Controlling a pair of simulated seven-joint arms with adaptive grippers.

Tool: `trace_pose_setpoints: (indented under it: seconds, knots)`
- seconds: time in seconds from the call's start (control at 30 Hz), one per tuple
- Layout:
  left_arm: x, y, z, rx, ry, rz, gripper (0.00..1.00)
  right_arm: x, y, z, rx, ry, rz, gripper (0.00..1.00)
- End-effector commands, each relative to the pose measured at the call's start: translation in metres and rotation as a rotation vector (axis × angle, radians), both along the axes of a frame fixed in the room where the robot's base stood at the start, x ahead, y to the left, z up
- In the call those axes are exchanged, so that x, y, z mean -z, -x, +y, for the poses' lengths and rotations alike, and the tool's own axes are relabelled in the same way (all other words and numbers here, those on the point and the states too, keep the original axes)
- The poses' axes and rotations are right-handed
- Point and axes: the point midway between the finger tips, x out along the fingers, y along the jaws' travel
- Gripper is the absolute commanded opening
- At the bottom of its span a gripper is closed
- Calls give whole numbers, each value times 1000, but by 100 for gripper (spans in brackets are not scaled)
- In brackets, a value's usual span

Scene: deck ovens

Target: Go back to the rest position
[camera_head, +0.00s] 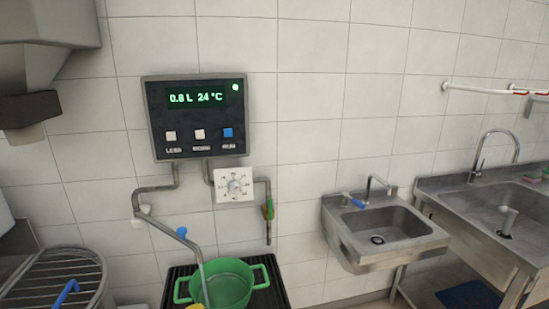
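Neither of my grippers shows in the head view, so their rest or working pose cannot be seen. A green two-handled pot (232,288) stands on a dark ribbed stand (268,294) at the bottom centre. A grey spout pipe (165,232) with a blue lever (182,232) reaches over the pot. A thin pale streak runs from the spout down into the pot; I cannot tell if it is water.
A small steel sink (386,235) with a tap hangs on the wall at right. A larger sink unit (480,238) stands at far right. A round container with a wire grid (55,278) is at lower left. A grey metal housing (50,22) juts in at upper left.

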Motion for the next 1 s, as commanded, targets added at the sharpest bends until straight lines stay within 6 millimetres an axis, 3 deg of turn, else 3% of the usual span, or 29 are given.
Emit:
trace_pose_setpoints:
  seconds: [0.03,0.2,0.4,0.7,0.97,1.0]
  knots:
    - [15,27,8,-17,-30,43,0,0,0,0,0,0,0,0]
    - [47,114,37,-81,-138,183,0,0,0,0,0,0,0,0]
    - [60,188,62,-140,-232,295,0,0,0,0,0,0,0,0]
    - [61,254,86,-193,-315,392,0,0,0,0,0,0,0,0]
    - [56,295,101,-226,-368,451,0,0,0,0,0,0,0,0]
    - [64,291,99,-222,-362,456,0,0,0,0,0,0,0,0]
